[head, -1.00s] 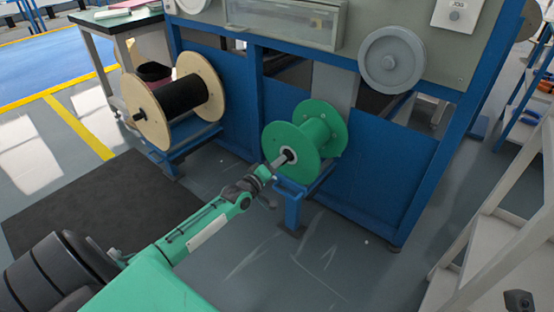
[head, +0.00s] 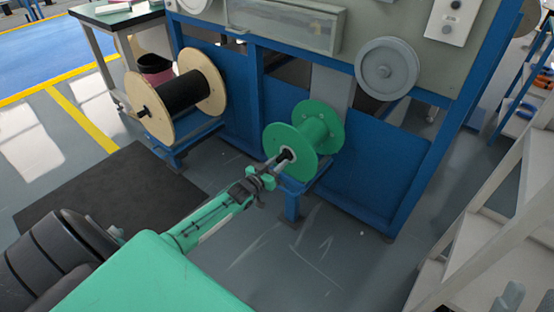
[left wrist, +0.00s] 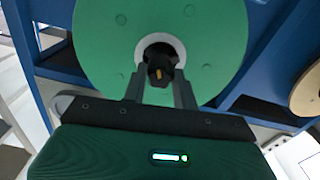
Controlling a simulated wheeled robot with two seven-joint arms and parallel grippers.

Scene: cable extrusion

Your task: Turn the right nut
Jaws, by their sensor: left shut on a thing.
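The green spool (head: 303,142) sits in the blue stand, with a dark nut on its shaft end facing me. In the left wrist view, the nut (left wrist: 159,68) has a small gold mark and lies in front of the white hub ring of the spool (left wrist: 100,48). My left gripper (head: 281,160) reaches the shaft end and is shut on this nut. Its two grey fingers (left wrist: 160,92) lie on either side of the nut in the wrist view. Grey prongs at the lower right of the head view (head: 508,298) look like part of my right gripper; their jaw state is unclear.
A wooden spool with black cable (head: 178,95) stands to the left in its blue stand. The blue machine frame (head: 370,185) is close behind the green spool. White steps (head: 478,225) stand at the right. The floor between is clear.

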